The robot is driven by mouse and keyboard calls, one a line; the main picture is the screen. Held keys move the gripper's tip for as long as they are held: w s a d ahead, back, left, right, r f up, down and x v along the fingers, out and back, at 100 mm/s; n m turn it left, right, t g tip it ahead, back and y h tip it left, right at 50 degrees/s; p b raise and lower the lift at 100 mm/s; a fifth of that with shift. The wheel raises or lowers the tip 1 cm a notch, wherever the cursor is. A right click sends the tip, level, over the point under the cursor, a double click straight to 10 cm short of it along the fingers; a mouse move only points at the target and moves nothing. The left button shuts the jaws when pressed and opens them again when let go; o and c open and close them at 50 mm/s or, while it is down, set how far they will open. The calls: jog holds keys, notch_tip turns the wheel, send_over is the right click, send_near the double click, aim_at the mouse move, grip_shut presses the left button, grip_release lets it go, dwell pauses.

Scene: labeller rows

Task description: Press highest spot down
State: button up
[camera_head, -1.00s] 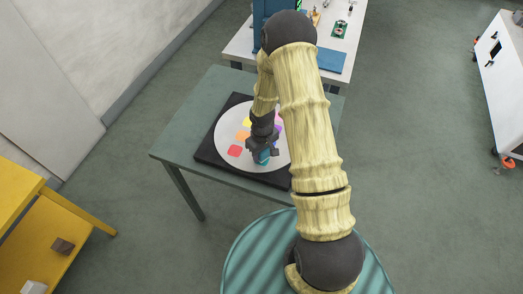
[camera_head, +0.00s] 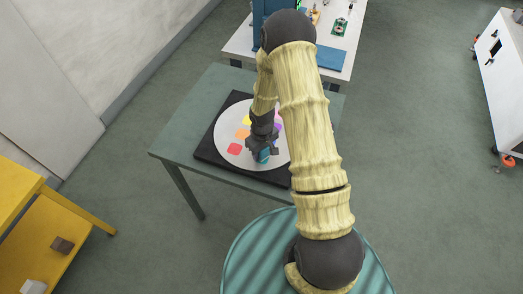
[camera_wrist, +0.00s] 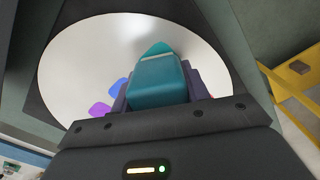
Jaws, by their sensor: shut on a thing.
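My gripper (camera_head: 262,150) is shut on a teal block-like thing (camera_wrist: 157,80) with a pointed far end. In the head view this teal thing (camera_head: 263,156) shows at the fingertips, over the near part of a round pale disc (camera_head: 227,125). Coloured spots lie on the disc: a red one (camera_head: 234,149), an orange one (camera_head: 242,134), a yellow one (camera_head: 248,120) and a purple one (camera_head: 278,128). The wrist view shows a purple spot (camera_wrist: 99,110) and a blue spot (camera_wrist: 118,87) left of the teal thing. Whether its tip touches the disc cannot be told. Spot heights cannot be told.
The disc lies on a black square base (camera_head: 207,151) on a green table (camera_head: 190,118). A white table (camera_head: 240,45) with a blue mat (camera_head: 330,59) and small parts stands behind. A yellow shelf (camera_head: 20,190) stands at the left. A white cabinet (camera_head: 500,70) is far right.

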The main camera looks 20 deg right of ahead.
jog(key=shift+f+b, duration=0.3)
jog(key=shift+f, duration=0.15)
dwell(0.4)
jog(key=shift+s+f, duration=0.1)
dwell(1.2)
jog(key=shift+r+p, duration=2.4)
jog(key=shift+r, duration=1.25)
jog(key=shift+a+f, duration=0.1)
